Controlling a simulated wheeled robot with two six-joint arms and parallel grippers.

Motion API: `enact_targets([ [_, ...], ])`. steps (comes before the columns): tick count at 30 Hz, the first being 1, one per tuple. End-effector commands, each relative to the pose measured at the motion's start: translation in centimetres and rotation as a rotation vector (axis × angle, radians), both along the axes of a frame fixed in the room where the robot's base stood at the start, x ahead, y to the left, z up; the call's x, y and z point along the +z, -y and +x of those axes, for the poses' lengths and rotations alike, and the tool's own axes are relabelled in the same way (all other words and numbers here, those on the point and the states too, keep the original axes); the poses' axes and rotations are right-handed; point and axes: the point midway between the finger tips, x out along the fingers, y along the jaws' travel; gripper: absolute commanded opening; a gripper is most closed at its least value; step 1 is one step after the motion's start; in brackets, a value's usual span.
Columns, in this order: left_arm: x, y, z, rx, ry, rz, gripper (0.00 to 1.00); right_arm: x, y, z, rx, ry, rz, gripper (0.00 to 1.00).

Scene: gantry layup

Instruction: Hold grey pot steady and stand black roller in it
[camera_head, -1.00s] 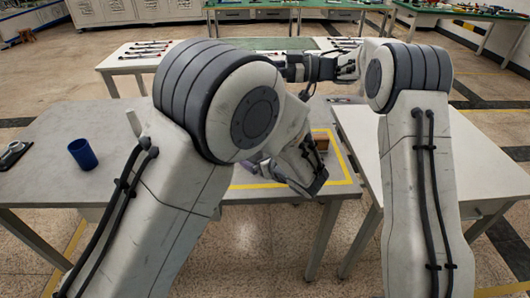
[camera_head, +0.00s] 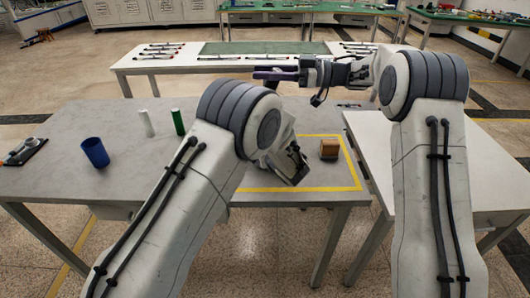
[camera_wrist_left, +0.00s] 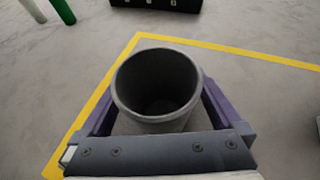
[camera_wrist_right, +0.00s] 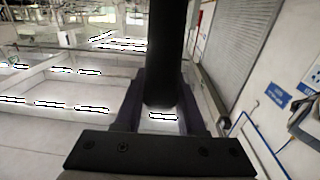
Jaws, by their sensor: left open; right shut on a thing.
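The grey pot (camera_wrist_left: 156,85) stands upright on the table inside the yellow-taped area, in the left wrist view. Its open mouth faces up and looks empty. My left gripper (camera_head: 294,163) is open, with its purple fingers on either side of the pot. I cannot tell whether they touch it. In the head view the pot is hidden by my left arm and gripper. My right gripper (camera_head: 268,75) is raised at the far side of the table. In the right wrist view it is shut on the black roller (camera_wrist_right: 164,50), a long dark cylinder between its fingers.
A blue cup (camera_head: 95,152), a white cylinder (camera_head: 146,122) and a green cylinder (camera_head: 178,121) stand on the left half of the table.

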Motion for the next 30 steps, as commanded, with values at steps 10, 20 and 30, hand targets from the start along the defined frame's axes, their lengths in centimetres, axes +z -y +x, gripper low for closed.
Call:
enact_targets([
  [10,-0.1,-0.1,0.3,0.000,0.000,0.000,0.96,0.1,0.0,0.0,0.000,0.001,0.001,0.00],
  [20,-0.1,-0.1,0.3,0.000,0.000,0.000,0.18,-0.1,0.0,0.0,0.000,0.000,0.001,0.00],
  [30,-0.1,-0.1,0.3,0.000,0.000,0.000,0.18,-2.4,0.0,0.0,0.000,-0.002,0.001,0.00],
])
